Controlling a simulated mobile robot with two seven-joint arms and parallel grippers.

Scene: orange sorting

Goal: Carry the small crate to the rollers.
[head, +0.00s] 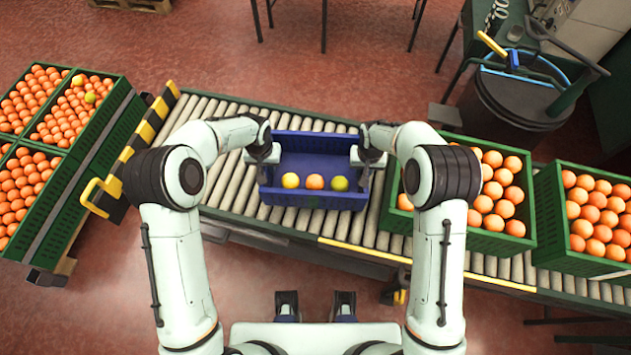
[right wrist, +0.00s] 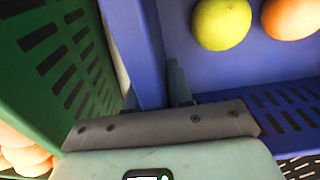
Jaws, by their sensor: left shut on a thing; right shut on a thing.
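The small blue crate (head: 315,141) is over the roller conveyor (head: 225,187), between my two grippers. From above I cannot tell whether it rests on the rollers or hangs just over them. A yellow fruit, an orange and a greenish fruit lie in a row along its near side. My left gripper (head: 268,160) is shut on the crate's left wall. My right gripper (head: 366,160) is shut on its right wall. In the right wrist view the fingers (right wrist: 165,88) clasp the blue wall (right wrist: 135,45), with the greenish fruit (right wrist: 221,23) and the orange (right wrist: 290,15) inside.
A green crate of oranges (head: 470,240) stands on the rollers close to the right of my right gripper; another (head: 598,265) stands further right. Stacked green crates (head: 88,155) stand at the left. A yellow-black barrier (head: 140,135) marks the conveyor's left end. Bare rollers lie left of the blue crate.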

